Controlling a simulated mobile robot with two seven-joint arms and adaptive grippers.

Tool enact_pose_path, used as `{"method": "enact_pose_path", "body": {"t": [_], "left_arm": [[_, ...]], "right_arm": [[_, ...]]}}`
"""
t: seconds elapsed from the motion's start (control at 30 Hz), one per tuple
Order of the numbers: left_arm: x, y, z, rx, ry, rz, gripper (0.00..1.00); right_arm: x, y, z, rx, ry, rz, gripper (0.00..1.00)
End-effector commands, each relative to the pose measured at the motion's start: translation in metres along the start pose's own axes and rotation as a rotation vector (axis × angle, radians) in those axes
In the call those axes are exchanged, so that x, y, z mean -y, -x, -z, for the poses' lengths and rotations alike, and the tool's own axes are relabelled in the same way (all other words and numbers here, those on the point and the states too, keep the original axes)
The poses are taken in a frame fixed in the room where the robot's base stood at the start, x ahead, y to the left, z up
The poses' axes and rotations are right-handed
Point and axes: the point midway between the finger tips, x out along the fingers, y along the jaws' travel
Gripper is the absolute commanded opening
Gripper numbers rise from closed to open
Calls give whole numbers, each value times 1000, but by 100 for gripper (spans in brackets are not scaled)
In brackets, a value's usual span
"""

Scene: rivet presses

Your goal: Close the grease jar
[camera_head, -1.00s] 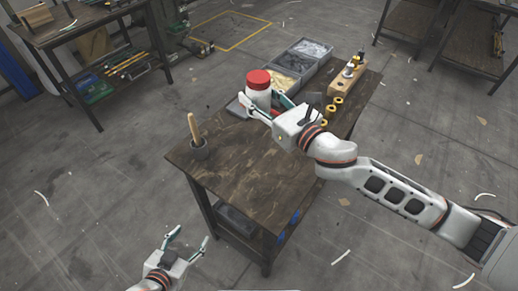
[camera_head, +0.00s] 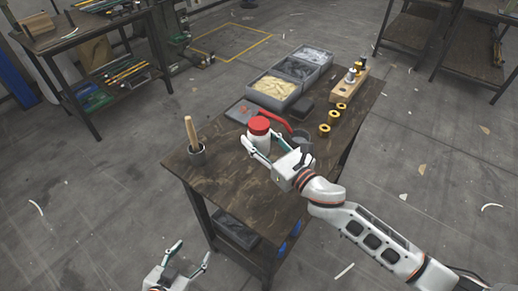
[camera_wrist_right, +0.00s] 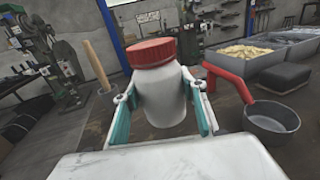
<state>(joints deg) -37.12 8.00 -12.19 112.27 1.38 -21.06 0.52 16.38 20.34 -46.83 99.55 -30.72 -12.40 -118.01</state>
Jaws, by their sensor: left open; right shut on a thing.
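The grease jar is white (camera_head: 259,143) with a red lid (camera_head: 259,125) on top. I cannot tell how tightly the lid sits. My right gripper (camera_head: 264,146) is shut on the jar's body, one finger on each side, and holds it upright over the near part of the table. In the right wrist view the white jar body (camera_wrist_right: 165,98) is between the two fingers and the red lid (camera_wrist_right: 152,53) is above them, looking slightly tilted. My left gripper (camera_head: 192,254) is open and empty at the bottom of the head view, off the table's near left side.
On the wooden table (camera_head: 233,190) a grey pot with a brush or pestle (camera_head: 196,150) stands left of the jar. A small pan (camera_head: 302,137) with a red handle is to its right. Grey bins (camera_head: 273,90), brass rings (camera_head: 333,117) and a wooden block (camera_head: 348,85) are behind.

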Motion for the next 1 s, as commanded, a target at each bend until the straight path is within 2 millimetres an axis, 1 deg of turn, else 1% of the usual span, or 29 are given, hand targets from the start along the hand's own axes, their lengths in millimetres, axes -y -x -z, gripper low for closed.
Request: {"method": "enact_pose_path", "body": {"t": [0.07, 0.23, 0.33, 0.43, 0.67, 0.83, 0.87, 0.9, 1.0], "left_arm": [[0, -1, -2, 0, 0, 0, 57], [-2, -6, -12, 5, 1, -1, 57], [-3, -8, -16, 7, 2, -2, 57], [-3, -8, -17, 8, 2, -2, 57], [-3, -8, -16, 8, 2, -2, 57], [-4, -9, -21, 10, 2, -3, 57], [-3, -9, -20, 10, 2, -2, 57], [-3, -9, -20, 10, 2, -2, 57], [-3, -9, -20, 10, 2, -3, 57]], "right_arm": [[0, 0, 3, 1, -2, 0, 0], [-1, 0, 31, -2, -5, 1, 0], [0, 0, 41, -1, -4, 1, 0], [0, 0, 43, 1, -2, -1, 0], [0, 0, 42, 1, -1, -1, 0], [0, 0, 47, 1, -1, -1, 0], [0, 0, 47, -1, 0, 0, 49], [0, 0, 46, -1, 0, 0, 58], [0, 0, 46, -1, 0, 0, 58]]}}
